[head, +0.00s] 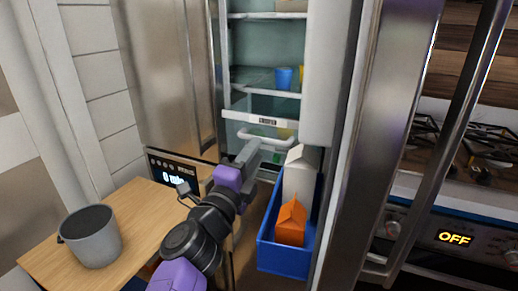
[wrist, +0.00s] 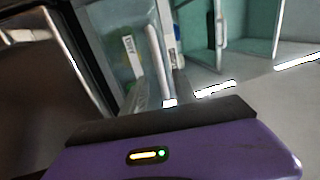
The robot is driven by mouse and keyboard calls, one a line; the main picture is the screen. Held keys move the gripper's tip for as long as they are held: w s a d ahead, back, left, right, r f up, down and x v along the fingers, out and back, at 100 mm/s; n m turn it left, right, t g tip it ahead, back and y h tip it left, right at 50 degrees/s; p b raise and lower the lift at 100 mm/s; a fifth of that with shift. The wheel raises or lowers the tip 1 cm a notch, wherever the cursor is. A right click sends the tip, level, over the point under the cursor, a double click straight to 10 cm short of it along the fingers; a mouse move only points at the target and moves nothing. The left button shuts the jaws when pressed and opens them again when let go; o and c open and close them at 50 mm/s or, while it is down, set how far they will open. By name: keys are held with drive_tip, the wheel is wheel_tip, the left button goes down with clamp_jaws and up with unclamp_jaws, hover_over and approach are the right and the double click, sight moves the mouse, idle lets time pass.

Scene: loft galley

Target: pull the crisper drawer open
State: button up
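The crisper drawer (head: 240,115) sits low in the open fridge, below the glass shelf. It has a pale front strip with a small dark label and a light bar handle (head: 272,136). The drawer appears pushed in. My gripper (head: 249,151) is at the end of my purple and black arm, just below and left of the handle. I cannot tell whether it touches the handle. In the wrist view a pale bar, likely the handle (wrist: 154,66), stands beyond my purple gripper body. The fingers are mostly hidden and their opening does not show clearly.
The fridge door at right carries a blue bin (head: 283,258) with a white carton (head: 299,176) and an orange carton (head: 291,222), close to my arm. A blue cup (head: 284,78) stands on the shelf. A grey pot (head: 93,238) is on the wooden table (head: 145,215) at left.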

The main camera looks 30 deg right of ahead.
drive_tip(key=shift+v, duration=2.25)
